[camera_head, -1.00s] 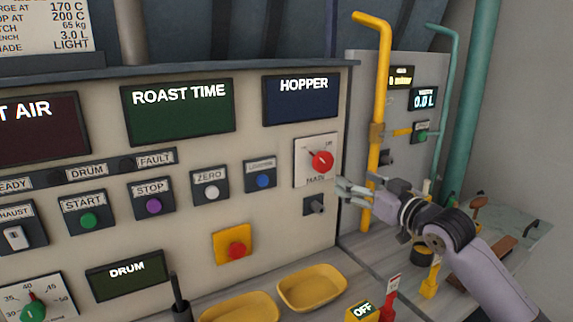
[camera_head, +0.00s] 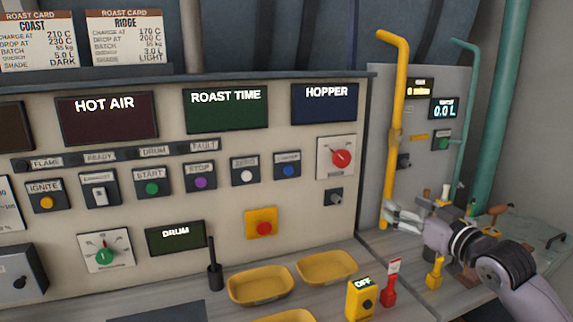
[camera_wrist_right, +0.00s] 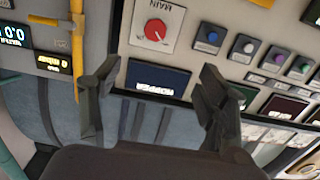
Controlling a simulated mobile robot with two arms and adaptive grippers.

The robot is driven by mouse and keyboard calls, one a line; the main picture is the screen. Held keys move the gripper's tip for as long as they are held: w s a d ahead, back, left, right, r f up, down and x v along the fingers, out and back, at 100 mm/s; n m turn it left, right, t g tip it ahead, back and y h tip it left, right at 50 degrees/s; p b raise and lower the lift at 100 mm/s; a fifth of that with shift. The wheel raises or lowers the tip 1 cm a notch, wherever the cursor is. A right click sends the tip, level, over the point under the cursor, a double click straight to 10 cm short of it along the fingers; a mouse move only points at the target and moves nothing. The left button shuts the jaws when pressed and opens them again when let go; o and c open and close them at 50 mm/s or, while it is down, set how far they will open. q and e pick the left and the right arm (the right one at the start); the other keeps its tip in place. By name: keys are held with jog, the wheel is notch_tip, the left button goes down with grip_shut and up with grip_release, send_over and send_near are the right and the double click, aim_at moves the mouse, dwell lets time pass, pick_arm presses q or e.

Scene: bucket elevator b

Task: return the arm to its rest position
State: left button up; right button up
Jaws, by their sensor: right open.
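My right gripper (camera_head: 402,217) is in the head view at the right, in front of the yellow pipe's lower end. Its fingers point left toward the control panel and hold nothing. In the right wrist view the two fingers (camera_wrist_right: 155,100) stand wide apart with nothing between them. The red MAIN knob (camera_head: 341,158) on its white plate is up and left of the gripper, apart from it. It also shows in the right wrist view (camera_wrist_right: 155,30). My left gripper is in neither view.
The panel (camera_head: 300,210) carries several buttons and displays. Yellow trays (camera_head: 327,267), a yellow OFF box (camera_head: 361,298) and a red tagged piece (camera_head: 389,287) stand on the counter left of and below my right arm. The yellow pipe (camera_head: 397,100) rises behind the gripper.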

jog(key=s+a+f+g+h, duration=0.1)
jog(key=s+a+f+g, duration=0.2)
jog(key=f, duration=0.6)
jog(key=s+a+f+g, duration=0.1)
jog(key=s+a+f, duration=0.1)
jog(key=s+f, duration=0.5)
jog(key=s+a+f+g+h, duration=0.1)
jog(key=s+a+f+g, duration=0.15)
jog(key=f, duration=0.75)
jog(key=s+d+f+m+g+h, duration=0.1)
jog(key=s+f+g+h, duration=0.15)
jog(key=s+f, duration=0.7)
jog(key=s+f+m+g+h, duration=0.15)
jog(key=s+g, duration=0.25)
jog(key=s, duration=1.3)
notch_tip(320, 180, down, 26)
jog(key=s+g, duration=0.1)
jog(key=g, duration=0.1)
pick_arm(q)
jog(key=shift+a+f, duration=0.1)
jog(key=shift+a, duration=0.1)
pick_arm(e)
jog(key=s+d+f, duration=0.3)
jog(key=s+f, duration=1.4)
jog(key=shift+s+d+n+g, duration=0.15)
jog(key=shift+s+n+g, duration=0.05)
jog(key=shift+n+g, duration=0.2)
